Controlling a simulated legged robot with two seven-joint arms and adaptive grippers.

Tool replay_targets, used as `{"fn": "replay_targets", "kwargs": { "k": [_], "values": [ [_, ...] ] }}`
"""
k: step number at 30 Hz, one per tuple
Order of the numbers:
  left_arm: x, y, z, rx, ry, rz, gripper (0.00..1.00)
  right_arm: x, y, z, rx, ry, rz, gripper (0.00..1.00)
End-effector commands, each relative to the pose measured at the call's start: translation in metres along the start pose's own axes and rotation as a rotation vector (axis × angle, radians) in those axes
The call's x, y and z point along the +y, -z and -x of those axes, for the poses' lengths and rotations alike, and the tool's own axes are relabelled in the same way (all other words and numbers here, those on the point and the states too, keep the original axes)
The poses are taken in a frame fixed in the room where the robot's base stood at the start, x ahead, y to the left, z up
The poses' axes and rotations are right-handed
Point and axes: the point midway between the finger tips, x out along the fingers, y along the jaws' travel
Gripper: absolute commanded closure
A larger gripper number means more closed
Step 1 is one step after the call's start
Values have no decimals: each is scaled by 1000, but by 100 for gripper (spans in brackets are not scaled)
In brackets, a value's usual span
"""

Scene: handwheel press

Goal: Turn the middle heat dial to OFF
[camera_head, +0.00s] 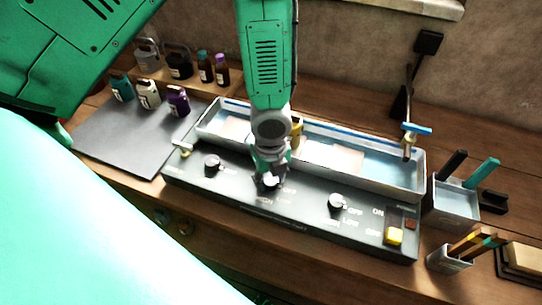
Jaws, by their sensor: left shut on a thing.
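The middle heat dial (270,181) sits on the dark control panel (300,210) along the front of a long tray, with OFF, LOW and HIGH printed around it. My left gripper (268,177) points down over this dial and is shut on it. The fingers hide most of the dial, so its pointer direction cannot be told. A left dial (212,162) and a right dial (337,202) stand uncovered on either side. My right gripper is not in view.
The long tray (423,175) lies behind the panel, with a blue-handled tap (415,130) at its right end. Bottles and jars (178,100) stand back left. Holders with tools (452,200) stand right.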

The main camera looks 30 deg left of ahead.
Motion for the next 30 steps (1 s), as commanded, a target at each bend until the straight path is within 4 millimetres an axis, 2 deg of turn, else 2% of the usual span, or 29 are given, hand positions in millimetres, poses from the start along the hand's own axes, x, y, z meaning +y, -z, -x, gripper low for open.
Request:
{"fn": "replay_targets", "kwargs": {
  "k": [12, 13, 14, 15, 25, 30],
  "values": [
    [1, 3, -2, 6, -3, 6, 97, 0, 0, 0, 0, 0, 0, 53],
    [1, 3, -2, 6, -3, 6, 61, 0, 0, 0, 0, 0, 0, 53],
    [1, 3, -2, 5, -3, 6, 50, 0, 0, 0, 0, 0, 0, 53],
    [1, 3, -2, 5, -2, 6, 48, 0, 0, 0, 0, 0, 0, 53],
    [0, 1, 2, 1, 1, 6, 48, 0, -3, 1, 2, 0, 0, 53],
    [-1, 1, 24, 2, 3, 8, 48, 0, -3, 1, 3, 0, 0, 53]
  ]
}}
